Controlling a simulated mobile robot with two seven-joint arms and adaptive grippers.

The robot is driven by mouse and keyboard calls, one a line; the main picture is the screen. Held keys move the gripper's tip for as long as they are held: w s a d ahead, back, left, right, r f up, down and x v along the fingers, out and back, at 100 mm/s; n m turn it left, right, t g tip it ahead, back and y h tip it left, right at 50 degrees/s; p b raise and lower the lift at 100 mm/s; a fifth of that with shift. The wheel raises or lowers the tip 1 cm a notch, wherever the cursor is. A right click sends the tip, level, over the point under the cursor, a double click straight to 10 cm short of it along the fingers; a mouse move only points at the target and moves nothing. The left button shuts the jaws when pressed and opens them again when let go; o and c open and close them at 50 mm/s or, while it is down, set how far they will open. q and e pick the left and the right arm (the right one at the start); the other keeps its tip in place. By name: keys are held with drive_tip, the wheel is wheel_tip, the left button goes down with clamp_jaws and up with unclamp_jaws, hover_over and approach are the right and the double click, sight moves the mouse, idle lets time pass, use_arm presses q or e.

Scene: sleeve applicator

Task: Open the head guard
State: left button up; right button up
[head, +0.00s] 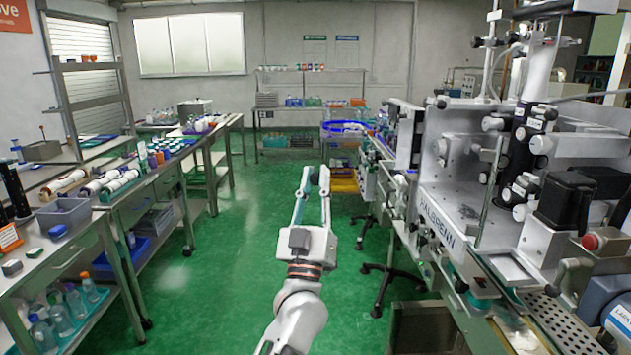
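The sleeve applicator (450,190), a large pale machine with a name in capitals on its side, fills the right of the head view. A thin, upright pale-edged panel (489,192) stands at its front; I cannot tell whether this is the head guard or whether the guard is open. My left gripper (315,173) is in the middle of the view, over the green floor and left of the machine. Its two fingers point away from me, are parted and hold nothing. It is clear of the machine. My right gripper is not in view.
A red button (590,241) and a black motor housing (566,200) sit at the machine's right. A wheeled stool base (385,272) stands on the floor beside it. Workbenches (75,250) with bottles and bins line the left. The green aisle (235,265) between is free.

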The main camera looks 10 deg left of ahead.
use_arm(q)
drive_tip(key=o, duration=0.3)
drive_tip(key=shift+r, duration=0.1)
drive_tip(key=shift+o, duration=0.2)
drive_tip(key=v, duration=1.2)
